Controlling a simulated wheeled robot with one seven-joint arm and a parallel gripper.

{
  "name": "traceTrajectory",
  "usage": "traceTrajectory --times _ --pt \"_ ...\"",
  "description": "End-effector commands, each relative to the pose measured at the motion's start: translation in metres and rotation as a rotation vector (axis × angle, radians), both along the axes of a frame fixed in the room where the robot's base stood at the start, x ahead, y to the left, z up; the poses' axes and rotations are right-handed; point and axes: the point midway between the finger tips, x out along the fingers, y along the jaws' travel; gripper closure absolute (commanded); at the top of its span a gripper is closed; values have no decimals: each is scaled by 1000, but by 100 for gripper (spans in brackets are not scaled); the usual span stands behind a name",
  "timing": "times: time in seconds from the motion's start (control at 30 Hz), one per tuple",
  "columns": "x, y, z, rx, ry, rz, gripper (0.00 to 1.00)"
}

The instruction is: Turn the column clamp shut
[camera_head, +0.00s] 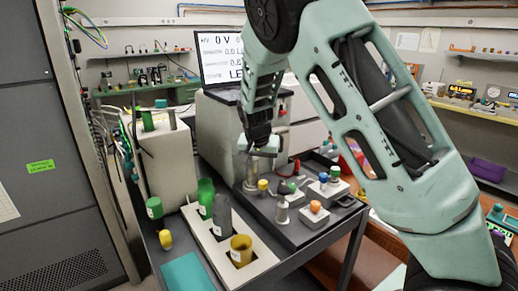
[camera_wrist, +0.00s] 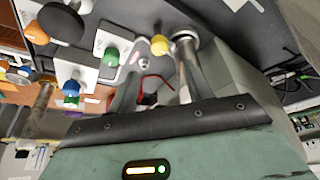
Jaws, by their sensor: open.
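A metal column (camera_head: 252,172) stands at the back left of the dark bench top in the head view. A small yellow knob (camera_head: 263,184) sits just beside it and looks like the clamp's handle. In the wrist view the yellow knob (camera_wrist: 159,45) is left of the column's round metal end (camera_wrist: 184,36). My gripper (camera_head: 260,151) points down over the column's top; in the wrist view its fingers (camera_wrist: 156,84) are apart with nothing held. The yellow knob is beyond the fingertips. Whether a finger touches the column, I cannot tell. The clamp's own jaws are hidden.
Blocks with orange (camera_head: 316,206), blue (camera_head: 323,177) and green knobs stand right of the column. A white rack (camera_head: 216,246) with green, grey and yellow cups is at front left. A screen (camera_head: 222,57) stands behind. A teal mat (camera_head: 187,272) lies at the bench's front left.

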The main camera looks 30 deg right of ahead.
Motion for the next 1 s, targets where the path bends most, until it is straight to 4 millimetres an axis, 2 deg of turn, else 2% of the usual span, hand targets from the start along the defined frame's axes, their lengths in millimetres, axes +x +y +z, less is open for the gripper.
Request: traceTrajectory --times 0.03,0.2,0.4,0.6,1.0 --pt "-3 5 12 2 -4 3 49" --pt "-13 14 45 1 -4 2 49" --pt "-20 20 69 1 -2 0 49" --pt "-22 22 75 0 1 0 49" --pt "-22 22 75 0 0 -1 49"
